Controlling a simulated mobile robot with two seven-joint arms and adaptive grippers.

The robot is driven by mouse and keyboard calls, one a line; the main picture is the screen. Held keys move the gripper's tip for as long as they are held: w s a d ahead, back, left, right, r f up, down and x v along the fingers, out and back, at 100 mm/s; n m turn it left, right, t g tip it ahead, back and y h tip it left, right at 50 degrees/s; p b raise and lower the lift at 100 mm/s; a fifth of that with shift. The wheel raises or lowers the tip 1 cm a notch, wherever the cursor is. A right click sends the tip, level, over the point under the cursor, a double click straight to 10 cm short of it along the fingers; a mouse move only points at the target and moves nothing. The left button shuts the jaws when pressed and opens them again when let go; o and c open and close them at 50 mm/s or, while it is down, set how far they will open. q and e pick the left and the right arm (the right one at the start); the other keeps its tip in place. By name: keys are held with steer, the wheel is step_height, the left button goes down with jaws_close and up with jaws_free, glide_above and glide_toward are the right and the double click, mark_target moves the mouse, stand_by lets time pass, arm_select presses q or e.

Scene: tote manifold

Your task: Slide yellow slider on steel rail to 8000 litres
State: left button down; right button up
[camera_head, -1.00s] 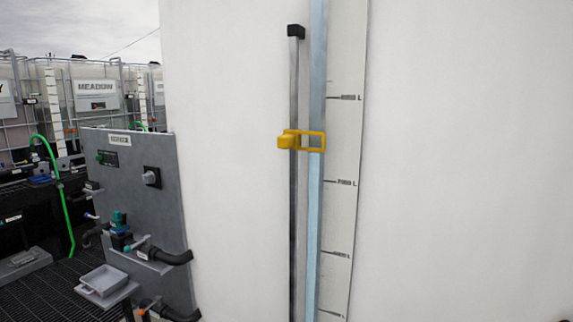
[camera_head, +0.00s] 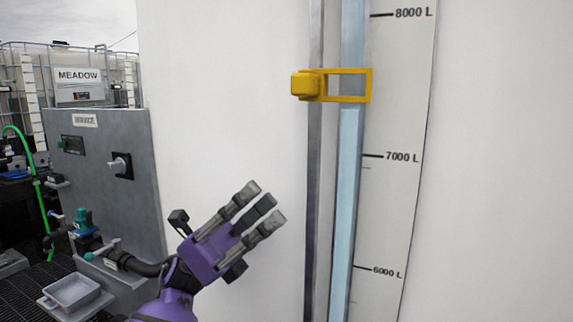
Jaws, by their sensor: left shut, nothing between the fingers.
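The yellow slider (camera_head: 305,86) sits on the steel rail (camera_head: 314,180) in the head view. Its open frame reaches right across the pale blue sight tube (camera_head: 349,170) and lies between the 7000 L and 8000 L marks on the white scale (camera_head: 395,110), nearer 8000 L. My purple left gripper (camera_head: 262,202) is lower and to the left of the slider, in front of the white tank wall. My right gripper is not in view.
A grey service panel (camera_head: 95,190) with a knob, valve and black hose stands at the left. A grey tray (camera_head: 72,290) juts out below it. A crate tank labelled MEADOW (camera_head: 78,80) is behind. The white tank wall (camera_head: 500,170) is clear right of the scale.

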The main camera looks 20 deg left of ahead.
mark_target(308, 85)
arm_select(q)
steer(key=a+r+p+x, duration=0.2)
steer(key=p+x, duration=0.3)
steer(key=x, duration=0.7)
steer(key=shift+d+r+p, duration=0.25)
steer(key=shift+d+p, duration=0.05)
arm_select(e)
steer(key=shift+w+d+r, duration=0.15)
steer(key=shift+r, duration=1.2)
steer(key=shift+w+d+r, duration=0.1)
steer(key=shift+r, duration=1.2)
arm_select(q)
steer(key=shift+s+r, duration=0.1)
